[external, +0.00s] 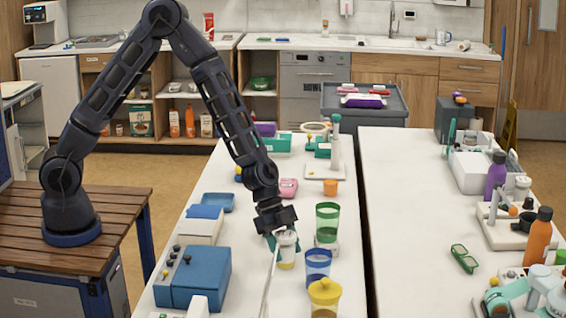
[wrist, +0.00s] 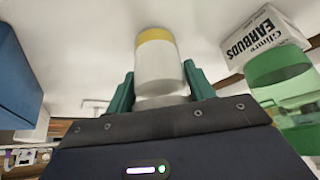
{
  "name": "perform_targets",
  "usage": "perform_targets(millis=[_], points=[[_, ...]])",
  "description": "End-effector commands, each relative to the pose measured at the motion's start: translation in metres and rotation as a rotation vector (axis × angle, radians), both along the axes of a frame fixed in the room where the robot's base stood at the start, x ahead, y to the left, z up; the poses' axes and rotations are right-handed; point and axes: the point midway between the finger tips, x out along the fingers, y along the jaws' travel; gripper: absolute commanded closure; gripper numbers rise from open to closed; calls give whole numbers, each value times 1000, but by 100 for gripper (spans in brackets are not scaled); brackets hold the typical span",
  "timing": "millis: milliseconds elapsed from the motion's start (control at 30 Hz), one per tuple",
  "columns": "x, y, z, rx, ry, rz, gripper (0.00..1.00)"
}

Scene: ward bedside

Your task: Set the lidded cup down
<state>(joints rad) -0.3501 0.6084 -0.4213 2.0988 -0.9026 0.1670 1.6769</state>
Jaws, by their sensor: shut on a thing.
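The lidded cup (external: 287,250) is white with a yellow band near its base. It is upright in the external view, low over the white table (external: 225,262); I cannot tell whether its base touches the top. My gripper (external: 279,238) comes down from above and is shut on the cup near its lid. In the wrist view, the cup (wrist: 158,65) sits between the two green fingers of my gripper (wrist: 160,85). The lid is mostly hidden by the gripper.
A blue box (external: 195,277) is on the left. An earbuds box (wrist: 262,42) shows in the wrist view.

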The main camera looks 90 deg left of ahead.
Motion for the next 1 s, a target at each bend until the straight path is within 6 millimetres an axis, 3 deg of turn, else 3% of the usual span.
perform_targets(millis=[167, 200, 300, 700, 1000], points=[[0, 0, -2, 0, 0, 0, 76], [0, 0, -3, 0, 0, 0, 45], [0, 0, -3, 0, 0, 0, 25], [0, 0, 1, 0, 0, -1, 25], [-13, 13, 33, 1, -3, 1, 25]])
